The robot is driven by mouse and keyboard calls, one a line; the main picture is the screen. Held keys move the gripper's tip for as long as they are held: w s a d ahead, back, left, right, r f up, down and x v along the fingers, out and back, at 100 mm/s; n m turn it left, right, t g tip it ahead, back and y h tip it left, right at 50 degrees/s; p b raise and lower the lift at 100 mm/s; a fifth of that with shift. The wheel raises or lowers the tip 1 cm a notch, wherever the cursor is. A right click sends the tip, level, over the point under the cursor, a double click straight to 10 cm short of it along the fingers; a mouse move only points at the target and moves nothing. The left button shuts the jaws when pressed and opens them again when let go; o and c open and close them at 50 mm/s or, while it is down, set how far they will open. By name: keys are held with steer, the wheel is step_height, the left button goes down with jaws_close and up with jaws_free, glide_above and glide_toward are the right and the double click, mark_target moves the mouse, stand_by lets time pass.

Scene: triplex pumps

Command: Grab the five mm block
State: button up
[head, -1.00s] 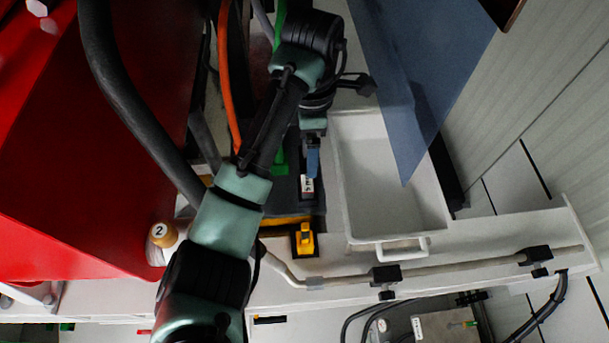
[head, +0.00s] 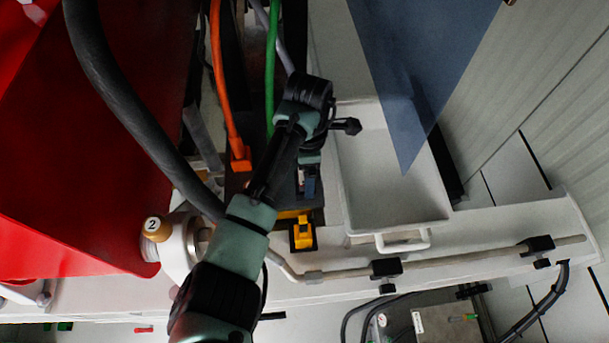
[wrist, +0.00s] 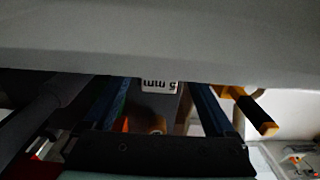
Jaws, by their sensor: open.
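The five mm block shows in the wrist view as a white label (wrist: 159,86) reading "5 mm" upside down on a dark body. In the head view only a small pale part of the block (head: 301,176) shows beside the fingers; my wrist hides most of it. My gripper (head: 310,187) is low over the dark holder there. In the wrist view my gripper (wrist: 159,97) is open, with one blue finger on each side of the label. I cannot tell whether either finger touches the block.
A yellow block (head: 303,233) sits just below my gripper in the head view. A white tray (head: 443,215) stands to the right, under a blue translucent sheet (head: 405,95). Orange (head: 220,90) and green (head: 270,75) cables run close on the left. A grey surface (wrist: 160,38) fills the top of the wrist view.

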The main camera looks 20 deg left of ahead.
steer(key=shift+f, duration=0.15)
steer(key=shift+c, duration=0.2)
jaws_close()
